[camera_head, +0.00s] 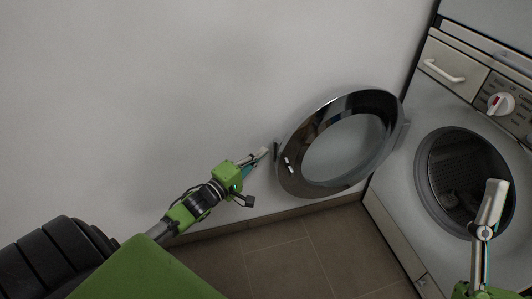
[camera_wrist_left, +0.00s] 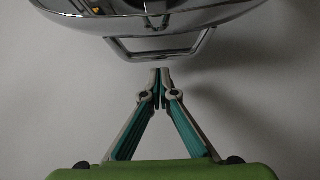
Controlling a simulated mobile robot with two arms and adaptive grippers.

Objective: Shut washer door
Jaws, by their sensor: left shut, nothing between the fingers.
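The round washer door (camera_head: 287,172) stands wide open, with a dark glossy rim and a glass middle. It is hinged at its right side to the washer (camera_head: 400,175). My left gripper (camera_head: 264,153) is just left of the door's free edge. In the left wrist view the fingertips (camera_wrist_left: 160,72) are shut together and empty, just below the chrome door handle (camera_wrist_left: 160,53); I cannot tell whether they touch it. My right gripper (camera_head: 495,188) is in front of the washer's round opening (camera_head: 440,160) and covers part of it; its finger spacing is unclear.
A plain grey wall (camera_head: 130,100) is behind the door and left arm. Brown floor tiles (camera_head: 290,250) lie clear below. A detergent drawer (camera_head: 452,68) and a control knob (camera_head: 501,103) are on the washer's upper front.

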